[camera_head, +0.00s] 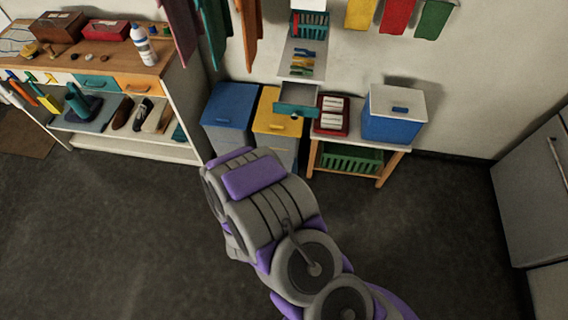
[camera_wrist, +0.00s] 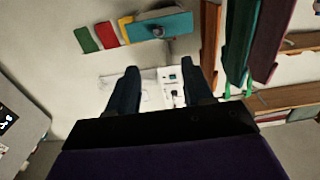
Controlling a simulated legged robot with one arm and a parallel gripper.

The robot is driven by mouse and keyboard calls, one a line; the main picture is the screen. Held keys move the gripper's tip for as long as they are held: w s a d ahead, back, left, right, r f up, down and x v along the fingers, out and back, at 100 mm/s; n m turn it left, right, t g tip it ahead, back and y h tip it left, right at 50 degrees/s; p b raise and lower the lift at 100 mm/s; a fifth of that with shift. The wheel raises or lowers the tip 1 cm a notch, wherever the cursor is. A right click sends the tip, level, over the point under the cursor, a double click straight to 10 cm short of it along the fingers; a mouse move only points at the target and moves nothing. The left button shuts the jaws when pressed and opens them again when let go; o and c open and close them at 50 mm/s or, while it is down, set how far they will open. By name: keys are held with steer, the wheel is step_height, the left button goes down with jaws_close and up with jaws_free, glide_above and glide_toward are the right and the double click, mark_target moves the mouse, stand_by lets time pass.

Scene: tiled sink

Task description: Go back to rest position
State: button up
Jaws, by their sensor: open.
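My gripper (camera_wrist: 160,80) is open in the wrist view, with its two dark fingers apart. Nothing is held between them; a pale surface with small dark and teal details shows behind. In the head view my grey and purple arm reaches up from the bottom toward the bins, and my gripper cannot be made out there. A teal drawer front with a round knob (camera_wrist: 158,27) lies beyond the fingertips in the wrist view. A pulled-out teal drawer (camera_head: 296,110) shows in the head view just beyond the arm's far end.
A blue bin (camera_head: 228,105) and a yellow bin (camera_head: 277,122) stand close beyond the arm. A small table with a white-lidded blue box (camera_head: 393,120) is to their right. A wooden-topped workbench (camera_head: 90,55) stands left, a grey cabinet (camera_head: 530,195) right. Dark floor is clear around.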

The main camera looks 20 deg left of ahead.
steer(key=shift+s+d, duration=0.1)
steer(key=shift+s, duration=0.25)
stand_by(0.4)
steer(key=w+m+g+h, duration=0.2)
steer(key=w+m+g, duration=0.2)
steer(key=w+g, duration=0.1)
steer(key=s+d+r+n+g+y, duration=0.1)
steer(key=s+d+r+g, duration=0.5)
steer(key=d+r+g, duration=0.5)
steer(key=s+d+r+g+h, duration=0.1)
steer(key=s+d+r, duration=0.5)
steer(key=s+d, duration=0.4)
steer(key=s+d+r+g+h, duration=0.2)
steer(key=s+d+r, duration=0.4)
steer(key=s+d, duration=0.4)
steer(key=shift+s+d, duration=0.4)
steer(key=shift+s, duration=0.45)
